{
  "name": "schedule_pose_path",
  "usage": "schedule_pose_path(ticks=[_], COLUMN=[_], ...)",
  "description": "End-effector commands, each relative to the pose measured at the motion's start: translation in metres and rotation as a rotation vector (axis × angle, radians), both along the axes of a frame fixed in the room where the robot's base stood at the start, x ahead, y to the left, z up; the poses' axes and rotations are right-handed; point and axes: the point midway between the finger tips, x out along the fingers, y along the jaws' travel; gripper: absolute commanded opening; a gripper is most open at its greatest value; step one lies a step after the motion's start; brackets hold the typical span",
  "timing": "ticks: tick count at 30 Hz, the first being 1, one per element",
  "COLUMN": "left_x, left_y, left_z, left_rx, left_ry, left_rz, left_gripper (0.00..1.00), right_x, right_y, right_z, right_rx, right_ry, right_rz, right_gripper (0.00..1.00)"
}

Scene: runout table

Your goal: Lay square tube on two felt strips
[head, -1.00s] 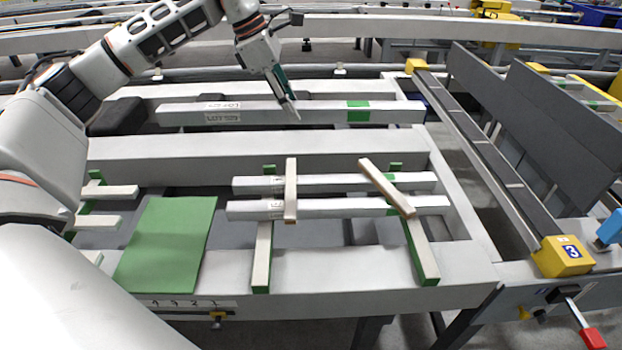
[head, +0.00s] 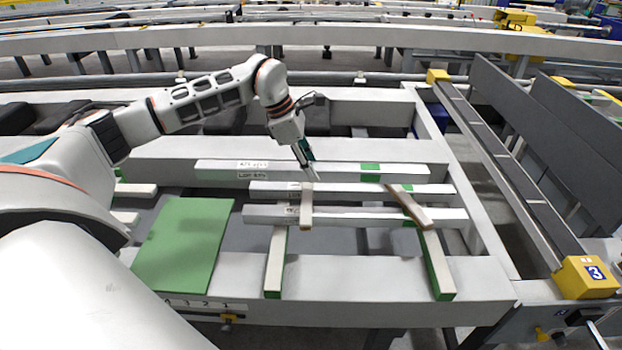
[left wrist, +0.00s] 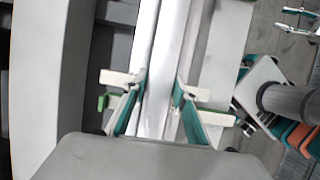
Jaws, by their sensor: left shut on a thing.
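A long white square tube (head: 340,170) with a green band and a printed label runs left to right in the head view. My left gripper (head: 311,173) is shut on it near its middle; in the left wrist view the tube (left wrist: 165,50) passes between the fingers. Two similar tubes lie just in front of it. What may be my right gripper shows small in the left wrist view (left wrist: 298,20).
Two longer pale strips with green sides, left (head: 276,262) and right (head: 437,265), lie under the two tubes. A green mat (head: 185,245) lies to the left. A grey rail with a yellow block (head: 583,278) is at the right.

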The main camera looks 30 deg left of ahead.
Motion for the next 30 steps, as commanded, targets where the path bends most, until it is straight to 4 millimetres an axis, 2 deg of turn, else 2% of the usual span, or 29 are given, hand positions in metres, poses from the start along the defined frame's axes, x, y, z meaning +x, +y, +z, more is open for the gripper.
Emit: schedule_pose_path(ticks=[10, 22, 23, 24, 25, 30], left_x=[0.000, 0.001, 0.000, 0.000, 0.000, 0.000], left_y=[0.000, 0.000, 0.000, 0.000, 0.000, 0.000], left_z=[-0.038, -0.043, -0.045, -0.044, -0.044, -0.044], left_rx=[-0.002, -0.001, 0.000, 0.000, 0.000, 0.000], left_ry=[-0.001, -0.002, 0.001, 0.001, 0.001, 0.001], left_rz=[-0.001, -0.001, 0.000, 0.000, 0.000, 0.000], left_gripper=[0.00, 0.00, 0.30, 0.40, 0.44, 0.44], right_x=[0.000, 0.000, 0.000, 0.000, 0.000, 0.000], right_y=[0.000, 0.000, 0.000, 0.000, 0.000, 0.000], right_z=[0.001, 0.000, 0.000, 0.000, 0.000, 0.000], right_rx=[0.000, -0.001, -0.001, -0.001, -0.001, -0.001], right_ry=[0.000, 0.001, 0.001, 0.001, 0.001, 0.001], right_rz=[0.000, -0.001, -0.001, -0.001, -0.001, -0.001], right_gripper=[0.40, 0.40, 0.40, 0.40, 0.40, 0.40])
